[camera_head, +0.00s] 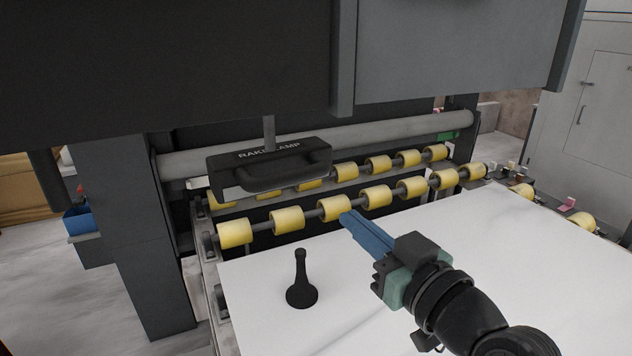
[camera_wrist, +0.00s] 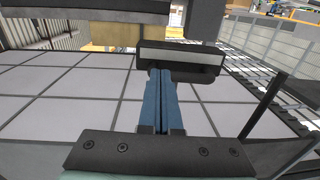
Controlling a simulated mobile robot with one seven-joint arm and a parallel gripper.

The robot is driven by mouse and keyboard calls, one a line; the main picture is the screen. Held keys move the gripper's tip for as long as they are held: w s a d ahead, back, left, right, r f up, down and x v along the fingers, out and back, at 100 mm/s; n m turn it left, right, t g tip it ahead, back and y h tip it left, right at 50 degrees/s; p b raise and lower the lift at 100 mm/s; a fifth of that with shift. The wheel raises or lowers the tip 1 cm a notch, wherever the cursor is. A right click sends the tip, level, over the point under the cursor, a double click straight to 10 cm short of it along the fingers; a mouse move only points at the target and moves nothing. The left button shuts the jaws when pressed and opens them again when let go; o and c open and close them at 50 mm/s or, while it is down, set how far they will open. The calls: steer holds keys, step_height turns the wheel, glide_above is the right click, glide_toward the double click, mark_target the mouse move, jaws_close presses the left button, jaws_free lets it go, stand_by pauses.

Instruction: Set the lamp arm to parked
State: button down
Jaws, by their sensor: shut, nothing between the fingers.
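The rake lamp (camera_head: 268,166) is a dark housing with white lettering and a rounded black handle on its front. It hangs from a thin grey rod (camera_head: 269,132) over the rollers, left of centre in the head view. In the wrist view the lamp (camera_wrist: 208,72) shows as a dark bar with a pale strip, just past my fingertips. My gripper (camera_head: 346,217), with blue fingers, is shut and empty, right of and lower than the lamp in the head view. Its fingers also show in the wrist view (camera_wrist: 159,76). I see no contact with the lamp in the head view.
A white slab (camera_head: 420,250) lies below my gripper. A black peg with a round base (camera_head: 301,289) stands on it. Yellow rollers (camera_head: 376,196) run behind the slab. A dark machine housing (camera_head: 170,60) overhangs the lamp, with a dark post (camera_head: 150,240) at left.

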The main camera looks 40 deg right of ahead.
steer(key=w+d+p, duration=0.2)
steer(key=w+p, duration=0.3)
steer(key=w, duration=0.6)
steer(key=shift+w+p, duration=0.2)
steer(key=shift+p, duration=0.15)
